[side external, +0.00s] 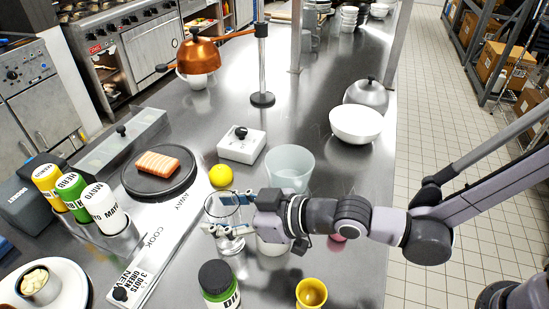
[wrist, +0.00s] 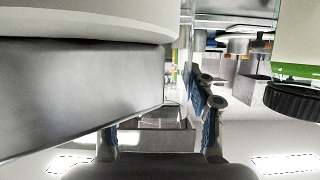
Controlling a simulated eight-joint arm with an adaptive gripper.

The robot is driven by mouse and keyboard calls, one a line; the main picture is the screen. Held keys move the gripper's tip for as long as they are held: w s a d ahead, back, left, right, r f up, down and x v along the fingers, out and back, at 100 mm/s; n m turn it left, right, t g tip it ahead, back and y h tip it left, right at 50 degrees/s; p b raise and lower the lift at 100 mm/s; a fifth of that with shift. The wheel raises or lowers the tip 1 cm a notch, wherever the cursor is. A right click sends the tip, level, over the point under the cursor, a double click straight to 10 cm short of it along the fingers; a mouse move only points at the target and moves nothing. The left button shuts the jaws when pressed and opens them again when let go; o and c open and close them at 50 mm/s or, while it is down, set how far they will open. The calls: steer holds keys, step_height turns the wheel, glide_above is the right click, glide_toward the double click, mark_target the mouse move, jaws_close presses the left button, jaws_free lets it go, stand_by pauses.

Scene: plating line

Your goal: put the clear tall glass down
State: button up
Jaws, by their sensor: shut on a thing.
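The clear tall glass (side external: 230,242) is in the middle of the side external view, seen through and partly covered by my gripper (side external: 229,212). My gripper comes from the right and is shut on the glass, with its blue-padded fingers around the sides. I cannot tell whether the glass base touches the steel counter (side external: 330,75). In the wrist view my gripper (wrist: 160,128) shows its two fingers apart, with the glass between them hard to make out.
A frosted bowl (side external: 290,165) stands behind my gripper, with a white pot partly hidden below it. A yellow ball (side external: 220,176) is just behind the glass. A green jar (side external: 219,285) and yellow cup (side external: 311,293) stand in front. A white labelled strip (side external: 165,235) lies left.

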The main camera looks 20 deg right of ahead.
mark_target(209, 198)
steer(key=r, duration=0.4)
steer(key=shift+d, duration=0.2)
steer(key=w+d+r, duration=0.3)
steer(key=d+r, duration=0.3)
steer(key=d, duration=0.5)
steer(key=w+d, duration=1.3)
steer(key=w, duration=0.3)
steer(key=w+d, duration=0.4)
steer(key=d, duration=0.5)
steer(key=w+d, duration=0.4)
steer(key=d, duration=0.5)
steer(key=shift+w+a+f, duration=0.8)
steer(key=shift+a+f, duration=0.9)
steer(key=shift+a, duration=0.05)
steer(key=shift+w+a+f, duration=0.75)
steer(key=shift+a+f, duration=0.9)
steer(key=shift+a, duration=0.05)
steer(key=shift+w+a+f, duration=0.8)
steer(key=shift+a+f, duration=0.9)
steer(key=shift+a, duration=0.05)
steer(key=shift+f, duration=0.15)
steer(key=o, duration=1.4)
